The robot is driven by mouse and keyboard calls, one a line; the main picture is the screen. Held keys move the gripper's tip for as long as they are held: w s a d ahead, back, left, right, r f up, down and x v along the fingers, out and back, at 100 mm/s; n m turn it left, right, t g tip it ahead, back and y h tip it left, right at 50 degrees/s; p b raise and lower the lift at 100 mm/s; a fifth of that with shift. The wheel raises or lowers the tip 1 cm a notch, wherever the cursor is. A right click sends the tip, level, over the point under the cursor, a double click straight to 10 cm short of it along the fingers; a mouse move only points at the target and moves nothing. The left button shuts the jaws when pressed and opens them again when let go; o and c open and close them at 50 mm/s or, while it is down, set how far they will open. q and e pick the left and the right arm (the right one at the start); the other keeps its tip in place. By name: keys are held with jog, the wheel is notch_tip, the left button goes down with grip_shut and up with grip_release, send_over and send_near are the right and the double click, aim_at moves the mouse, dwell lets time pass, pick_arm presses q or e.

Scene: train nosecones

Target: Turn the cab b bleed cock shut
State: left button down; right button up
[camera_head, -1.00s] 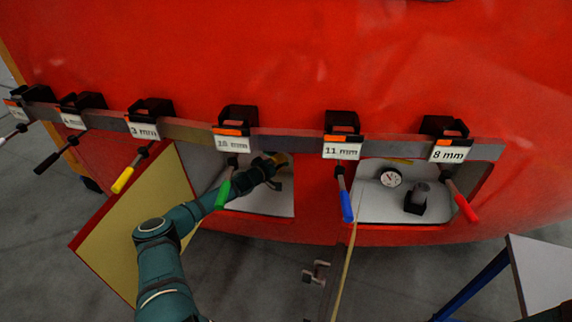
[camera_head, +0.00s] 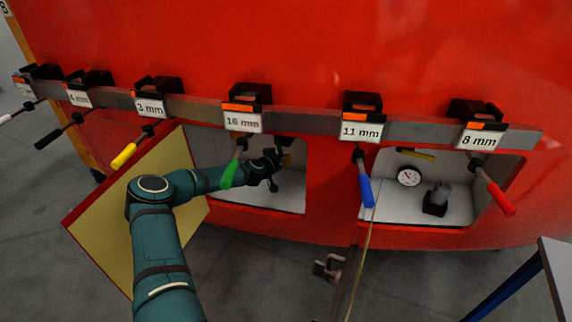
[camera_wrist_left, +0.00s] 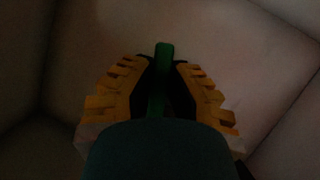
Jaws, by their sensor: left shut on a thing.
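My left gripper (camera_head: 275,163) reaches into the left open compartment (camera_head: 255,192) in the red nosecone. In the left wrist view the gripper (camera_wrist_left: 163,75) has its two yellow-padded fingers shut on a green lever (camera_wrist_left: 165,50), whose end sticks out beyond them. I take this to be the bleed cock handle; no label for it is readable. The lever points up in the wrist picture. The cock's body is hidden behind my gripper and wrist. In the head view my arm and a hanging green-handled tool cover part of the compartment. My right gripper is not in view.
A rail (camera_head: 300,122) above the openings carries several labelled tools with coloured handles, close to my arm. An open yellow-lined door (camera_head: 105,225) lies behind my left arm. The right compartment holds a gauge (camera_head: 409,177). A table (camera_head: 557,265) stands at lower right.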

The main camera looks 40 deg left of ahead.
pick_arm(q)
jog(key=shift+s+a+m+y+b, duration=0.15)
jog(key=shift+a+m+y+b, duration=0.65)
jog(key=shift+a+m, duration=0.15)
jog(key=c, duration=0.9)
grip_release()
jog(key=shift+c, duration=0.2)
jog(key=shift+s+f, duration=0.1)
jog(key=v, duration=1.2)
jog(key=shift+r, duration=0.3)
